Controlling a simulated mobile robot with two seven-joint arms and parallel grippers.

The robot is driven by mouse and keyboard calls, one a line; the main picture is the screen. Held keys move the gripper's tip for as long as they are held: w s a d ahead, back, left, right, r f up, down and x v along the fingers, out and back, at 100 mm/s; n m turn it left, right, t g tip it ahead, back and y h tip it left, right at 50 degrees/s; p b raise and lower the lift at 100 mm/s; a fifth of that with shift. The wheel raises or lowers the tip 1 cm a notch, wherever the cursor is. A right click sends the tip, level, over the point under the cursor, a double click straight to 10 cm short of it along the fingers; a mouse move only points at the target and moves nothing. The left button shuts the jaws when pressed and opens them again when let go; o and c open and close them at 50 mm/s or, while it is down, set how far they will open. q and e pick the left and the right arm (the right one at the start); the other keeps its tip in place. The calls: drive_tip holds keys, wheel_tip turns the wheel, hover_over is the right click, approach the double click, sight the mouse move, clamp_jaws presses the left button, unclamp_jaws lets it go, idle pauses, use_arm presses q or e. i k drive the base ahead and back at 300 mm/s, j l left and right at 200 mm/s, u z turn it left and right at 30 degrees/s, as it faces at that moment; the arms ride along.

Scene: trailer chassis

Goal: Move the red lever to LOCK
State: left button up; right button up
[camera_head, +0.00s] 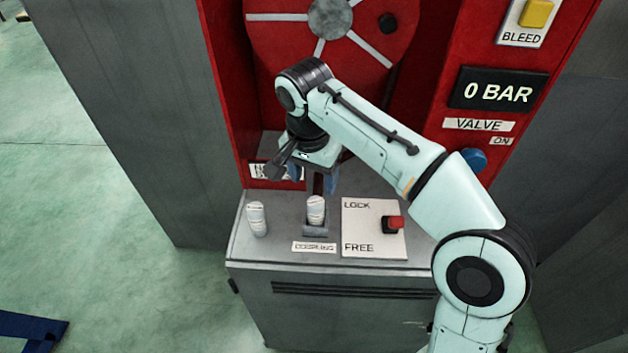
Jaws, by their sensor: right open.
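The red lever (394,223) shows as a small red knob on a dark base. It sits at the right side of a white plate (360,228) marked LOCK at the top and FREE at the bottom. The knob is about midway in height between the two words. My right gripper (315,180) hangs left of the plate and behind it, pointing down, open and apart from the lever. Part of its fingers is hidden behind its own body. My left gripper is not in view.
Two pale cylinders stand on the grey console top (270,252): one at the left (256,220), one in the slot marked COUPLING (316,210). The red panel behind carries a wheel (330,18), a 0 BAR display (498,91), a blue VALVE knob (473,159) and a yellow BLEED button (537,13).

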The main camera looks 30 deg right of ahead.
sight(398, 222)
drive_tip(key=k, duration=1)
